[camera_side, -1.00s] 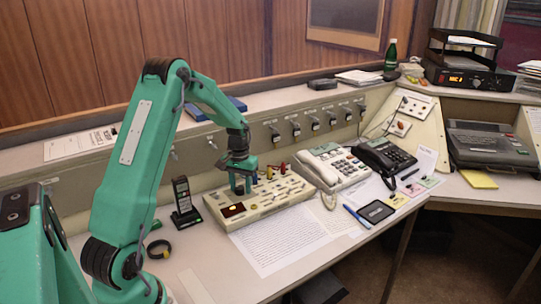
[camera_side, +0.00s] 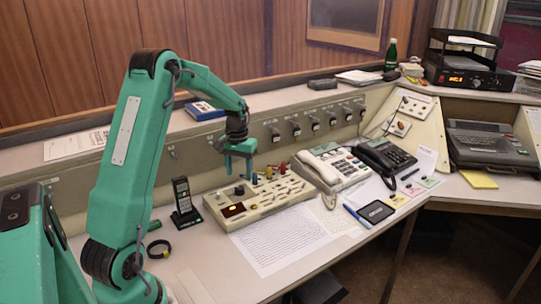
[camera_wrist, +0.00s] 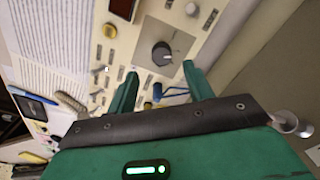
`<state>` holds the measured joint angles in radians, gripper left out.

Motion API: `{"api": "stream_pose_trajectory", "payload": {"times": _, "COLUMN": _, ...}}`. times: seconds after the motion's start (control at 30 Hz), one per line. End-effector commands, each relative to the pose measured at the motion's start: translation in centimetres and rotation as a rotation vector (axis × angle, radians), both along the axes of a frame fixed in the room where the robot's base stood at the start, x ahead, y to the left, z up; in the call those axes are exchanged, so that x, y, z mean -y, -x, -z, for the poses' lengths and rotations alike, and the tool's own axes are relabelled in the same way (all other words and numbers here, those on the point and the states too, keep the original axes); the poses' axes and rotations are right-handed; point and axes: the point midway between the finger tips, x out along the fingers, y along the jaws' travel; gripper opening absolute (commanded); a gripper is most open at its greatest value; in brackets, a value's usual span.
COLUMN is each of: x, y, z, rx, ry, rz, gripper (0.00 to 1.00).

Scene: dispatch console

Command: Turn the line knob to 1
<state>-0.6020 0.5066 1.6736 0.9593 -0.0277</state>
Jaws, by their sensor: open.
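The round black knob (camera_side: 239,190) stands at the back left of the beige switch console (camera_side: 285,203). In the wrist view, the knob (camera_wrist: 162,53) sits on a grey square plate with a pale mark on it; the numbers around it are too small to read. My gripper (camera_side: 239,172) is above the knob, apart from it, fingers pointing down. In the wrist view my two green fingers (camera_wrist: 159,72) are spread and empty, with the knob just beyond their tips.
Red and yellow levers (camera_side: 283,167) stand right of the knob. A handheld phone (camera_side: 183,201) stands left of the console, and a white desk phone (camera_side: 331,166) is at its right. Printed sheets (camera_side: 274,241) lie in front. The panel wall with hanging switches rises behind.

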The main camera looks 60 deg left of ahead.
Motion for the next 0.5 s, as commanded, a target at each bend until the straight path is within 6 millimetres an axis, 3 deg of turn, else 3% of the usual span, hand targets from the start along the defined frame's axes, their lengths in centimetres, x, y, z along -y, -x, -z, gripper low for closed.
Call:
{"api": "stream_pose_trajectory", "payload": {"times": 0.2, "x": 0.0, "y": 0.0, "z": -1.7, "rx": 0.002, "ry": -0.001, "rz": 0.001, "gripper": 0.52}}
{"api": "stream_pose_trajectory", "payload": {"times": 0.5, "x": 0.0, "y": 0.0, "z": -1.8, "rx": 0.0, "ry": 0.0, "rz": 0.001, "gripper": 0.52}}
